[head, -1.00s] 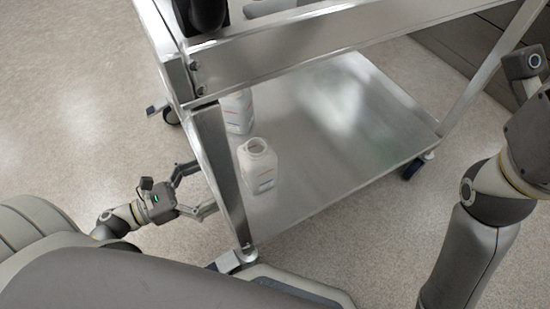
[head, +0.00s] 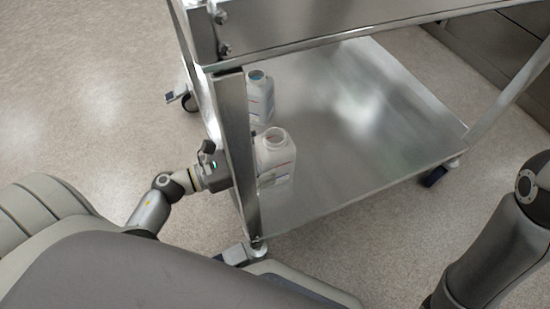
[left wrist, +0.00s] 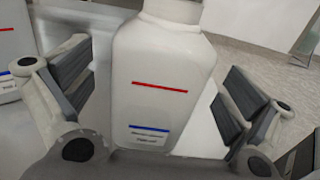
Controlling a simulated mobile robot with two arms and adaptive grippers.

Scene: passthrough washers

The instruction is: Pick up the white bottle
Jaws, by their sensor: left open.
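A white bottle (head: 276,152) with an open neck stands upright on the lower shelf (head: 345,120) of a metal cart, near its left side. In the left wrist view this white bottle (left wrist: 163,65), with a red line and a blue line on its label, fills the middle. My left gripper (head: 264,163) reaches in past the cart's post, which hides part of it. It is open, with one finger on each side of the bottle; gaps show beside the bottle. My right gripper is out of view.
A second white bottle (head: 259,97) stands just behind the first; it shows at the left edge of the left wrist view (left wrist: 9,45). The cart's post (head: 238,150) and upper rail (head: 330,32) border the opening. The shelf's right part is clear.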

